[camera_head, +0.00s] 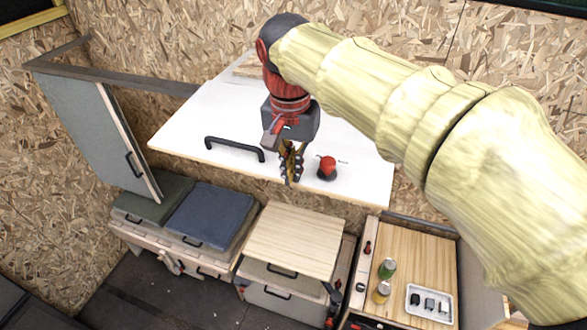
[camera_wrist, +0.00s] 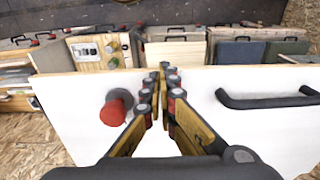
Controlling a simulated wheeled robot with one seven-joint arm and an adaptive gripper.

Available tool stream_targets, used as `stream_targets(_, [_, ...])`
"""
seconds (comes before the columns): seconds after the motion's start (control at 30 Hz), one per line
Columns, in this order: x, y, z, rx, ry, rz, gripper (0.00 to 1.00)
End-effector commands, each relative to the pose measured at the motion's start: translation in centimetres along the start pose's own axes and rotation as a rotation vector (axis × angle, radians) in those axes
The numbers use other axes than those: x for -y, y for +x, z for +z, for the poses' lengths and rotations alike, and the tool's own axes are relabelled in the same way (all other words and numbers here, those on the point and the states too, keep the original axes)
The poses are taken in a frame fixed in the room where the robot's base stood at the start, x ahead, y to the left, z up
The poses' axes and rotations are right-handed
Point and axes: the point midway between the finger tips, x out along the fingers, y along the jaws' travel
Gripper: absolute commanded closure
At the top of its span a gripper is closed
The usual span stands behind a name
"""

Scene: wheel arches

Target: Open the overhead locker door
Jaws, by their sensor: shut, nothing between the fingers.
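The overhead locker door is a white panel (camera_head: 185,132) with a black bar handle (camera_head: 234,148) and a red knob (camera_head: 327,166) on a dark base near its front edge. The wrist view shows the white panel (camera_wrist: 75,110), with the red knob (camera_wrist: 117,107) on the left and the black handle (camera_wrist: 268,99) on the right. My gripper (camera_head: 290,180) is over the panel's front edge, between handle and knob. Its fingers (camera_wrist: 167,72) are together, with nothing between them, and not around the handle. I cannot tell whether they touch the panel.
A grey door (camera_head: 95,125) with a dark handle stands at the left below a grey rail. Below are a blue lid (camera_head: 210,215), a wooden-topped cabinet (camera_head: 295,240) and a counter (camera_head: 425,255) holding bottles (camera_head: 385,275) and a tray (camera_head: 430,302). Chipboard walls stand behind.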

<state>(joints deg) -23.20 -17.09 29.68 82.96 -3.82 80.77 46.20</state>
Motion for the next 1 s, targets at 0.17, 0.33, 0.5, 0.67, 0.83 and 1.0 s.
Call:
stream_targets(0.17, [0.0, 1.5, 0.3, -0.031, -0.001, 0.002, 1.0])
stream_targets(0.33, [0.0, 3.5, 0.4, -0.08, -0.001, 0.002, 1.0])
stream_targets(0.5, [0.0, 5.7, 0.3, -0.089, 0.0, 0.002, 1.0])
stream_targets(0.67, [0.0, 5.8, 0.3, -0.09, 0.0, 0.001, 1.0])
stream_targets(0.83, [0.0, 5.7, 0.3, -0.09, 0.0, 0.0, 1.0])
stream_targets(1.0, [0.0, 5.4, 0.1, -0.09, 0.0, 0.0, 1.0])
